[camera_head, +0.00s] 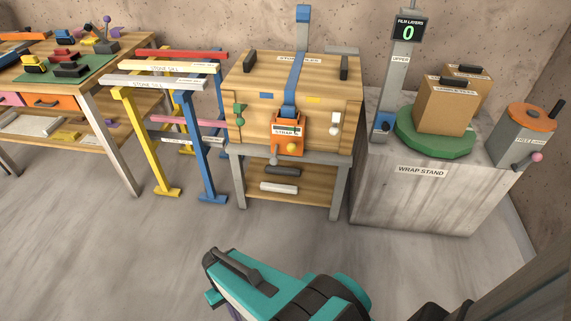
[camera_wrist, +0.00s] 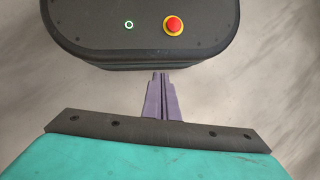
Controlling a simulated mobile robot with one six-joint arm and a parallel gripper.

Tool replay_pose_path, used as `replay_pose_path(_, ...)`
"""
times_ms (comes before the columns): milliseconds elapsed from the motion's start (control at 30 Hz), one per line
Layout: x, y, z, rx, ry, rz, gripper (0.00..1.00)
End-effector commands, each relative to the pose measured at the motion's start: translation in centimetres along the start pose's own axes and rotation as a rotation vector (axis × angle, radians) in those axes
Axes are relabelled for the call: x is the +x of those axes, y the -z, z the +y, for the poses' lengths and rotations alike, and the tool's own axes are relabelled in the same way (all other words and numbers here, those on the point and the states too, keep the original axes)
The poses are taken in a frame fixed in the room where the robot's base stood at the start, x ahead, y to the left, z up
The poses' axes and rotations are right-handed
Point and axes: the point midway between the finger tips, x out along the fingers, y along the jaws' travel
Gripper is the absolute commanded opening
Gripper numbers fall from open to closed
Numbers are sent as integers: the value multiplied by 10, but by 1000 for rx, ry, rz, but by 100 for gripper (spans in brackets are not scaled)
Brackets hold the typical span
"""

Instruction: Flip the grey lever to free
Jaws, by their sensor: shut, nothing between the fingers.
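An orange strap buckle (camera_head: 287,134) hangs on the front of a wooden chest, at the lower end of a blue strap (camera_head: 296,85). A small grey lever (camera_head: 274,155) with a rounded end points down at its lower left, beside a yellow knob (camera_head: 292,147). I cannot read which way the lever is set. In the wrist view my gripper (camera_wrist: 161,75) has its two purple fingers together, with nothing between them. It points toward the dark top of my own base, well away from the chest. In the head view its fingertips are not visible.
The wooden chest (camera_head: 262,98) stands on a grey-legged bench. Yellow and blue trestles (camera_head: 205,140) stand left of it, and a workbench (camera_head: 105,85) farther left. The wrap stand (camera_head: 400,200) is at right, with a pink-knobbed handle (camera_head: 534,159). The floor (camera_head: 150,245) in front is clear.

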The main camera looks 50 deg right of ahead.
Motion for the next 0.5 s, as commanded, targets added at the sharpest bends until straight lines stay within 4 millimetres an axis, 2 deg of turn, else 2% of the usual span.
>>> replay_pose_path(33, 3, 16, 2, 33, 41, 12, 0)
replay_pose_path(167, -4, 46, 5, 117, 158, 42, 0)
replay_pose_path(367, -22, 93, 17, 238, 339, 98, 0)
replay_pose_path(500, -40, 125, 32, 317, 464, 145, 0)
